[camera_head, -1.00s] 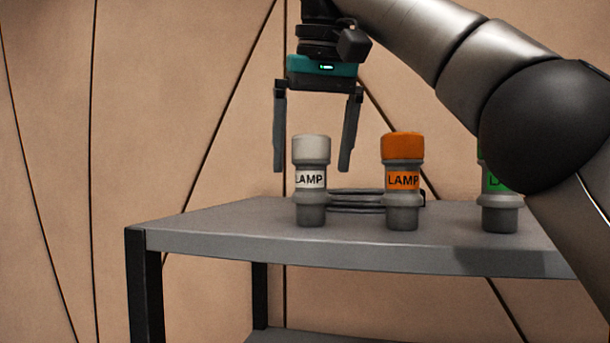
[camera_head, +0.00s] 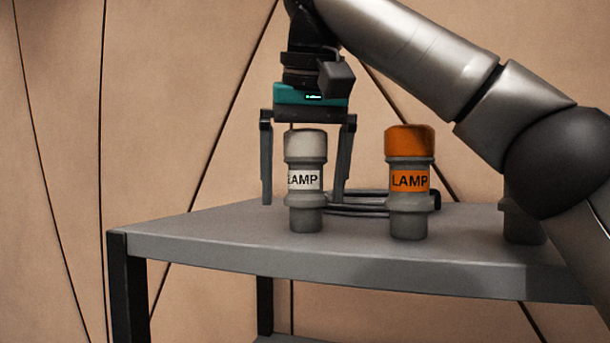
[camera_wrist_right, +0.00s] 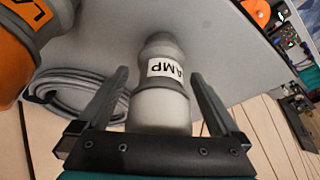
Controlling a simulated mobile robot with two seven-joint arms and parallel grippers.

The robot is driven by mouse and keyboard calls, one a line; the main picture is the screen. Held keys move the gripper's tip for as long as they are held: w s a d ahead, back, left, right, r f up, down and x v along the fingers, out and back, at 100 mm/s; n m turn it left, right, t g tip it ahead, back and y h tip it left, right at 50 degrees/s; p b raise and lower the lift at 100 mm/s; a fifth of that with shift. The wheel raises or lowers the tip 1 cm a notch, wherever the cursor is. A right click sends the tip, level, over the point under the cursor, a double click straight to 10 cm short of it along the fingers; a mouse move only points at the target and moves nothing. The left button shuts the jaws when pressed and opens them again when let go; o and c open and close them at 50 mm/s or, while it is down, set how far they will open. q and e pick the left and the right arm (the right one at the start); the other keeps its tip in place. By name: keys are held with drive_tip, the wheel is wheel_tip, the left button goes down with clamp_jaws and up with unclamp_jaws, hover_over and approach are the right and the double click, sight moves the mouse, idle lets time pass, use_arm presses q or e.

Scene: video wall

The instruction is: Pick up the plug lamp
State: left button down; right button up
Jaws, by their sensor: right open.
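A grey plug lamp with a white cap and white LAMP label (camera_head: 305,180) stands upright on the grey table, at its left part. Another plug lamp with an orange cap and label (camera_head: 409,181) stands to its right. My right gripper (camera_head: 304,200) points down, open, its fingers seen on either side of the white lamp. In the right wrist view the white lamp (camera_wrist_right: 160,95) lies between the two open fingers (camera_wrist_right: 163,88), with gaps on both sides. The orange lamp (camera_wrist_right: 25,45) is at upper left there. My left gripper is not in view.
The grey table (camera_head: 200,238) has dark legs. A coiled dark cable (camera_head: 360,203) lies behind the lamps. A third lamp (camera_head: 522,222) at the right is mostly hidden behind my right arm. The table's left end is clear.

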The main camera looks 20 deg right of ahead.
clamp_jaws()
idle(0.8)
drive_tip(key=shift+r, duration=0.2)
